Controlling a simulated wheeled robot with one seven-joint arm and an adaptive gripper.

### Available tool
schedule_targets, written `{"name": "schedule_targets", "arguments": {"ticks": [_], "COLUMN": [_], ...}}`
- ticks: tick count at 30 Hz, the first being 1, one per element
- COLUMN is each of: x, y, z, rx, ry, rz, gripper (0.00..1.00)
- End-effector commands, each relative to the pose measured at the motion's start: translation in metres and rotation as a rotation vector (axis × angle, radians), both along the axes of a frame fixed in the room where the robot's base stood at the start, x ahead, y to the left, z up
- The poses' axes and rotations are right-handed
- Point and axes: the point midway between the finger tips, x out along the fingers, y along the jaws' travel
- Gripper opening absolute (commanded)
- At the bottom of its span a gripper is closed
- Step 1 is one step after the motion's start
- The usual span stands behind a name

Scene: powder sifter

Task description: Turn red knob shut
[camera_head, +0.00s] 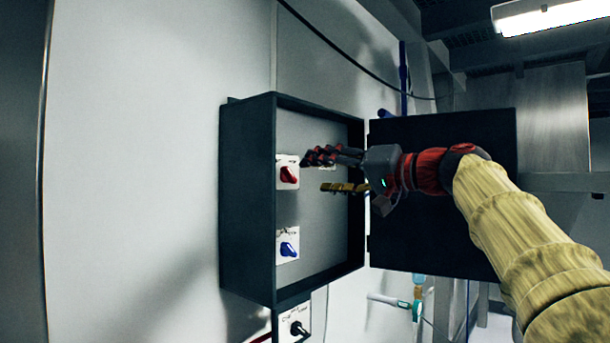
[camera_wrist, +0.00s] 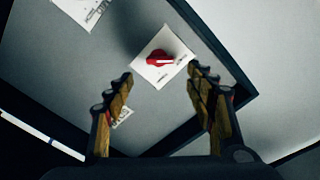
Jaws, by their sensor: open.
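The red knob (camera_head: 289,174) sits on a white label plate on the back panel of an open dark box (camera_head: 246,200). In the wrist view the red knob (camera_wrist: 159,60) has a white pointer mark and lies ahead of and between my two fingers. My gripper (camera_head: 318,172) reaches into the box from the right, a little to the right of the knob. My gripper (camera_wrist: 160,84) is open and empty, with its fingers apart from the knob. Part of another label plate behind the gripper is hidden in the head view.
A blue knob (camera_head: 288,248) is below the red one, and a black knob (camera_head: 298,328) is under the box. The box's dark door (camera_head: 490,135) stands open to the right, behind my arm. The box walls (camera_wrist: 215,45) border the working space.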

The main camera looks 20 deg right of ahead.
Motion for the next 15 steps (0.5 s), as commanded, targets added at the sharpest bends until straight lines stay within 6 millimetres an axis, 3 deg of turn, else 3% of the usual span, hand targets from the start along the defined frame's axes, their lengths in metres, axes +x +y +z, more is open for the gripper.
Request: {"name": "schedule_targets", "arguments": {"ticks": [6, 15], "x": [-0.027, -0.036], "y": [-0.019, -0.024], "z": [-0.001, -0.001], "rx": [-0.001, 0.0], "ry": [0.001, 0.001], "rz": [-0.003, 0.001], "gripper": [0.55, 0.55]}}
